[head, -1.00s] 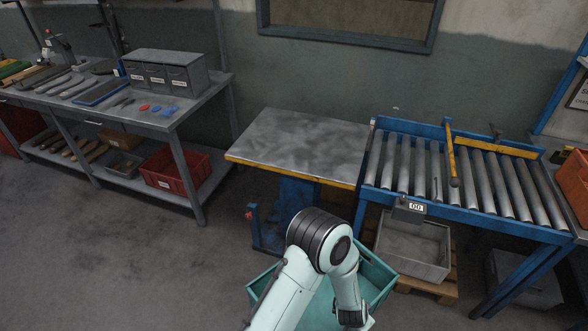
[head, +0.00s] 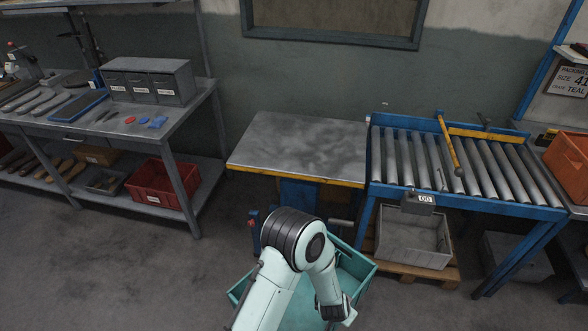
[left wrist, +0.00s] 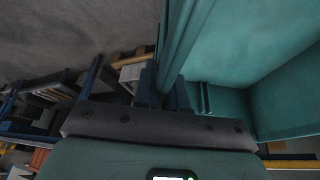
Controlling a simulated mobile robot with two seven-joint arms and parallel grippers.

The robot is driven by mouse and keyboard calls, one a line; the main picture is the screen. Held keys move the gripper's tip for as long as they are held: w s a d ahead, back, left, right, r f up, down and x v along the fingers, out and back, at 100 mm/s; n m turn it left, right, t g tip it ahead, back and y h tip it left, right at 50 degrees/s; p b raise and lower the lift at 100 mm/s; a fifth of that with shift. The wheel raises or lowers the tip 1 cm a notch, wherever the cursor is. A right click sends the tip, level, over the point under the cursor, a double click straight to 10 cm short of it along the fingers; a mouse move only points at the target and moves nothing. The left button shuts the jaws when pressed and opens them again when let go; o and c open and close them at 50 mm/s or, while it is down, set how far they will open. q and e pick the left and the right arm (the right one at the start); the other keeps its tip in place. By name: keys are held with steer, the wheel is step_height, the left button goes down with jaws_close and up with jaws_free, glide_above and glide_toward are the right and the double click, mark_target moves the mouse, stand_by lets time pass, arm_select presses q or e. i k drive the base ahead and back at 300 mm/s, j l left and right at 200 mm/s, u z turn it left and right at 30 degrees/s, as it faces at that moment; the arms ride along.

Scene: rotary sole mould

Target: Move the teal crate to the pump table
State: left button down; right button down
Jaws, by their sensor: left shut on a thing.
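The teal crate (head: 358,268) is in the lower middle of the head view, in front of the pump table and partly hidden by my left arm. The pump table (head: 300,143) has a bare grey top with a yellow front edge and a blue base. In the left wrist view my left gripper (left wrist: 168,92) is shut on a wall of the crate (left wrist: 225,45), whose inside looks empty where it shows. In the head view the fingertips are hidden behind the arm. My right gripper is not in view.
A blue roller conveyor (head: 455,170) adjoins the table's right side, with a grey bin (head: 412,243) on a pallet beneath. A workbench (head: 185,112) with a red bin (head: 157,185) on its lower shelf stands left. Floor between bench and crate is clear.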

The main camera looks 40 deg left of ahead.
mark_target(295, 142)
steer(key=k+j, duration=0.15)
steer(key=j, duration=0.2)
steer(key=k+j, duration=0.2)
steer(key=j, duration=0.2)
steer(key=k+j, duration=0.15)
steer(key=j, duration=0.2)
steer(key=k+j, duration=0.2)
steer(key=j, duration=0.15)
steer(key=k+j, duration=0.15)
steer(key=j, duration=0.2)
